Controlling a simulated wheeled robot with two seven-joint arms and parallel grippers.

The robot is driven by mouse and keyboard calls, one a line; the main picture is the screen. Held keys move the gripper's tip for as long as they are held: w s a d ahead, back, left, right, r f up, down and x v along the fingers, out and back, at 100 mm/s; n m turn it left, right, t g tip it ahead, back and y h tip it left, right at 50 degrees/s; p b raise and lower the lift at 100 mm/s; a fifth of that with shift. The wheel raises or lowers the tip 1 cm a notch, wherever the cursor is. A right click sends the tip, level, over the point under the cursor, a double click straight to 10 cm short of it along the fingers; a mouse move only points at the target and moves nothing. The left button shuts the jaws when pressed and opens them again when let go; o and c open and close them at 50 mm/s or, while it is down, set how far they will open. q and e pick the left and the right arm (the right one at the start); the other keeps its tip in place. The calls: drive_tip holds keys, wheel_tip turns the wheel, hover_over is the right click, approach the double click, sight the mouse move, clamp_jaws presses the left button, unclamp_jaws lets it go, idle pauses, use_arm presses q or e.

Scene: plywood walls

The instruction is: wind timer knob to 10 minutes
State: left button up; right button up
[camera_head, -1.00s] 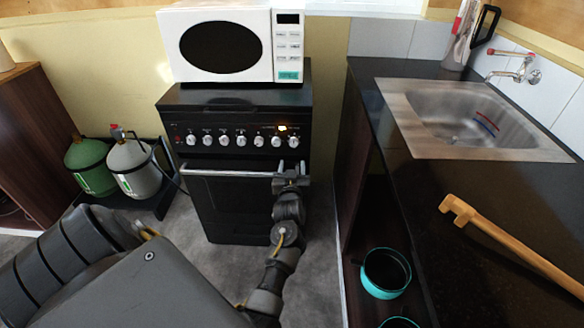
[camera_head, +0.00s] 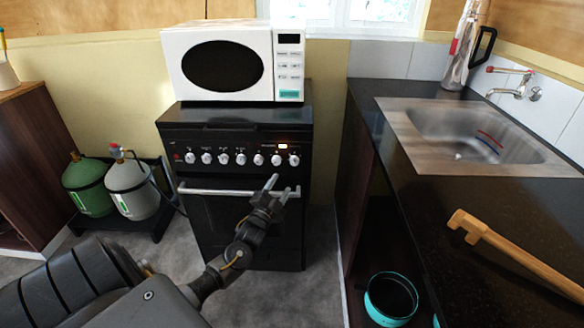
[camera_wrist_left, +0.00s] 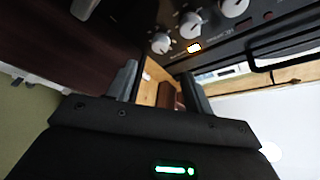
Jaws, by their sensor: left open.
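A black stove (camera_head: 240,225) stands by the wall with a row of several round silver knobs on its front panel. I cannot tell from the markings which knob is the timer. My left gripper (camera_head: 280,187) is open and empty, in front of the oven door, below the right-hand knobs and apart from them. The left wrist view shows knobs (camera_wrist_left: 190,25) and the lit display (camera_wrist_left: 194,48) beyond the spread fingers. My right gripper is not in view.
The oven's handle bar (camera_head: 225,191) runs just under the knobs, close to my gripper. A white microwave (camera_head: 230,62) sits on top. A dark counter (camera_head: 420,190) with a sink stands at right. Gas cylinders (camera_head: 130,185) stand at left.

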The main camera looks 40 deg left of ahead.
sight(294, 164)
use_arm(q)
drive_tip(key=x, duration=0.9)
drive_tip(key=shift+w+r, duration=0.1)
drive_tip(key=shift+w, duration=0.1)
drive_tip(key=shift+w+a+r, duration=0.1)
drive_tip(key=shift+w+a, duration=0.05)
drive_tip(key=shift+w, duration=0.3)
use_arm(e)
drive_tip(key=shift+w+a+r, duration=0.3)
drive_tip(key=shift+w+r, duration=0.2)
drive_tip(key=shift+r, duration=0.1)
use_arm(q)
drive_tip(key=shift+c, duration=0.9)
drive_tip(key=c, duration=0.8)
drive_tip(key=shift+b, duration=0.35)
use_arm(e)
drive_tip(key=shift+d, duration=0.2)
